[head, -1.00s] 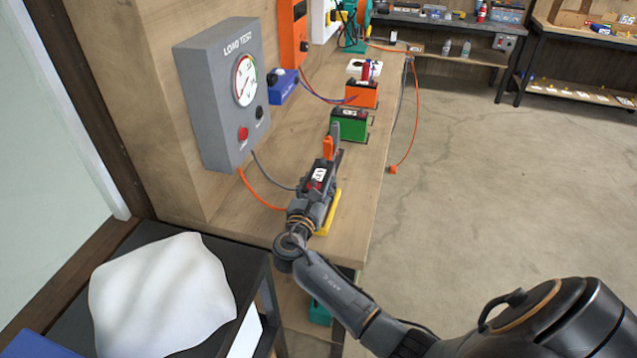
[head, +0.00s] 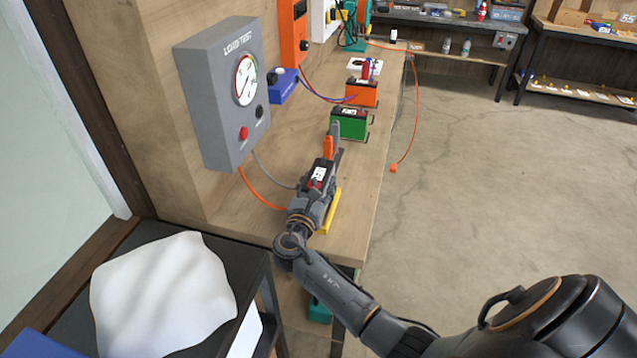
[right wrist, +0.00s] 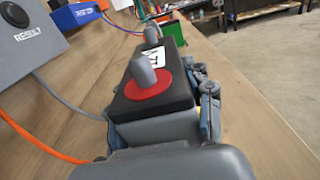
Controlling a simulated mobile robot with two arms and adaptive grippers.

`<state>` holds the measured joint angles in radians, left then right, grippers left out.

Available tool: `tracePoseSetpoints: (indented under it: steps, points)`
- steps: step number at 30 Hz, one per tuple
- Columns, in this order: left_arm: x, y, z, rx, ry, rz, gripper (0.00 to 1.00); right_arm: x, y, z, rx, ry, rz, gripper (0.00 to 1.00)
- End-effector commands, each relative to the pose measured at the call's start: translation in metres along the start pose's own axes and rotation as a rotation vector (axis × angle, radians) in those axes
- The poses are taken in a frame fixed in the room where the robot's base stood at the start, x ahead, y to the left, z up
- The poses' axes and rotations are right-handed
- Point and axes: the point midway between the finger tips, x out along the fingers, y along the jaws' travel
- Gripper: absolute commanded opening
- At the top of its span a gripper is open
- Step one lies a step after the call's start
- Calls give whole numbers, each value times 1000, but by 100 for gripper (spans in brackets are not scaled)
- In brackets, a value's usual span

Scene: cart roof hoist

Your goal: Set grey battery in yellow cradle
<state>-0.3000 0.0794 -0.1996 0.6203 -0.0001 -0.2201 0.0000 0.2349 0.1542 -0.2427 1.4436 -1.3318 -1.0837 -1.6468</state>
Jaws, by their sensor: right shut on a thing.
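The grey battery (right wrist: 155,131) has a black top with a white label, a red disc and a grey post. It also shows in the head view (head: 321,175). My right gripper (head: 318,190) is shut on it, with its fingers along the sides; it fills the lower part of the right wrist view (right wrist: 160,120). The yellow cradle (head: 332,212) shows only as a strip on the bench, beside and below the gripper. Most of it is hidden, so I cannot tell whether the battery rests in it or just above it. My left gripper is not in view.
A grey load test box (head: 222,95) stands left, with an orange cable (head: 258,197) and a grey cable running behind my gripper. An orange clamp-like handle (head: 328,147) stands just beyond the battery. A green battery (head: 350,123) is farther back. The bench's (head: 365,190) right strip is clear.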

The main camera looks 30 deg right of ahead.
Motion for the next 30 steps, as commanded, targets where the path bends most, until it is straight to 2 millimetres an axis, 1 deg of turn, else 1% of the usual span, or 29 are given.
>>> tracePoseSetpoints:
  steps: [1,10,23,30]
  points:
    - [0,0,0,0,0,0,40,1,1,5,4,-9,0,0]
    - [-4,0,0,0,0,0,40,1,1,6,3,-9,0,0]
    - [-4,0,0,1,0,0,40,1,1,5,4,-9,0,0]
    - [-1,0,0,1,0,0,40,1,1,0,3,-9,0,0]
